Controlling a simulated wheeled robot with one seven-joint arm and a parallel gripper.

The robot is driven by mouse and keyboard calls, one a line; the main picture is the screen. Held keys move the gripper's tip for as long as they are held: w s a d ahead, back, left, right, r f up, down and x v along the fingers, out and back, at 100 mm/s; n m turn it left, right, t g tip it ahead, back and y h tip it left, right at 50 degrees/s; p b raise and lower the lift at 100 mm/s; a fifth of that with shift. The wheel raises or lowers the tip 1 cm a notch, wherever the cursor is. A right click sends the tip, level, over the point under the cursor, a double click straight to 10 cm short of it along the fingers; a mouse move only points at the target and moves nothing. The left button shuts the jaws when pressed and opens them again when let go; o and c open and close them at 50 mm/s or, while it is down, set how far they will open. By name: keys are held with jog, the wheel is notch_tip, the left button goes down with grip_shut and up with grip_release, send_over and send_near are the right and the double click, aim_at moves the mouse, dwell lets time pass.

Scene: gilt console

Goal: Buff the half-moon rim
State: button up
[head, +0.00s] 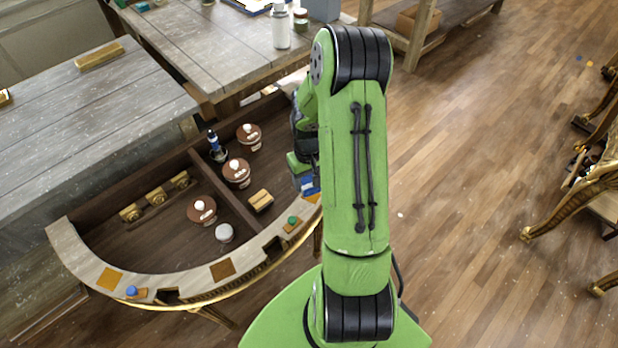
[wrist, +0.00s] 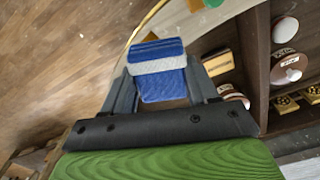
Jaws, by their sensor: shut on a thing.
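The half-moon console has a pale, curved rim (head: 76,253) with a gilt outer edge. Orange-brown square patches (head: 222,269) lie on it, with a blue-knobbed piece (head: 132,291) at the left and a green-knobbed piece (head: 292,221) at the right. My gripper (head: 304,176) is at the rim's right part, partly hidden by my arm. In the wrist view my gripper (wrist: 160,80) is shut on a blue pad (wrist: 160,84) with a pale grey band. The rim (wrist: 178,22) passes just beyond the pad there. I cannot tell whether the pad touches it.
Inside the console are brown lidded pots (head: 202,209), a white-lidded jar (head: 224,232), a yellow-brown block (head: 260,200), a blue-and-white bottle (head: 216,147) and gilt ornaments (head: 156,196). Grey worktables (head: 200,50) stand behind. The wooden floor (head: 460,170) at right is mostly clear.

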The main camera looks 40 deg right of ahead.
dwell(0.4)
jog(key=w+d+p, duration=0.1)
jog(key=d+p, duration=0.1)
jog(key=d, duration=0.4)
jog(key=shift+d, duration=0.25)
jog(key=shift+w, duration=0.1)
dwell(0.5)
